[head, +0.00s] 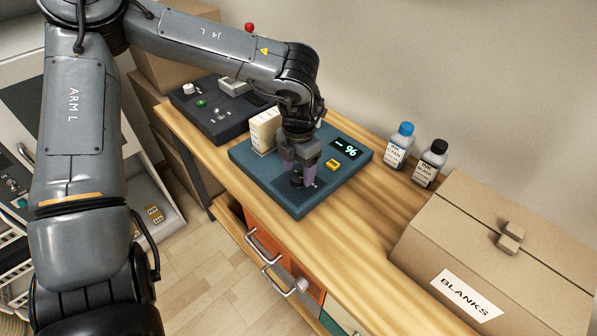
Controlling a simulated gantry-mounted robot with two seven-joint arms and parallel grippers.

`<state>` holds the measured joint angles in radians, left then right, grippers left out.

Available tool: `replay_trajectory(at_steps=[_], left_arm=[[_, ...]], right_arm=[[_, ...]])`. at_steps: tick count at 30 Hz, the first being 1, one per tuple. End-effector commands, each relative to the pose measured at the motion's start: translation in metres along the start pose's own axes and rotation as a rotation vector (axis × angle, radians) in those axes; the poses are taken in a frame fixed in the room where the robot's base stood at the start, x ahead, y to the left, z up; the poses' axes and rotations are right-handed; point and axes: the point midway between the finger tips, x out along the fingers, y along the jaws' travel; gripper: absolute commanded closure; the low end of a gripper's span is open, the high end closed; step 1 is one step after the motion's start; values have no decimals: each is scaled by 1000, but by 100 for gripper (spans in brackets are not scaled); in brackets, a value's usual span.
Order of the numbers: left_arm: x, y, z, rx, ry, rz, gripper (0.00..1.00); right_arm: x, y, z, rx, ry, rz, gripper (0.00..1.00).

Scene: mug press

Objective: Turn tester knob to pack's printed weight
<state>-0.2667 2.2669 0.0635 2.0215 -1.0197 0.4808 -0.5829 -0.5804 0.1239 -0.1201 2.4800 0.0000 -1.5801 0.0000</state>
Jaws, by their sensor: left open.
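The blue tester (268,182) sits on the wooden bench. Its lit display (346,148) seems to read 96 with a dash-like mark before it. A cream pack (265,130) with small print stands upright at the tester's back left; the print is too small to read. My left gripper (298,176) points down over the front middle of the tester, jaws open. A dark round shape, likely the knob (296,181), shows between its fingers, mostly hidden. I cannot tell whether the fingers touch it. My right gripper is out of view.
A yellow part (333,165) is on the tester. A dark control panel (212,110) stands behind left. A blue-capped bottle (399,146), a black-capped bottle (430,164) and a BLANKS carton (500,250) stand to the right. The bench front (330,235) is clear.

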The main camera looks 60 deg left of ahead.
Motion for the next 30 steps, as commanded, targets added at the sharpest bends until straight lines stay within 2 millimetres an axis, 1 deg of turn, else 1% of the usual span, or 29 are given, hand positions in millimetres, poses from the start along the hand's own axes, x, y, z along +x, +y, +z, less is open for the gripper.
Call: replay_trajectory(at_steps=[1, 9, 15, 21, 30], left_arm=[[-9, 0, 1, 0, -4, 0, 37], [-56, 0, 1, 0, -4, 2, 37], [-80, 0, 0, 1, -2, 1, 37], [-90, 0, 0, 0, -1, 0, 37], [-91, 0, 0, 1, 0, 0, 37]], right_arm=[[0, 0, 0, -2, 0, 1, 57], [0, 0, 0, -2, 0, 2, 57], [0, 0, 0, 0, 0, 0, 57], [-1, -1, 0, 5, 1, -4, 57], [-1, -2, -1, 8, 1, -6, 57]])
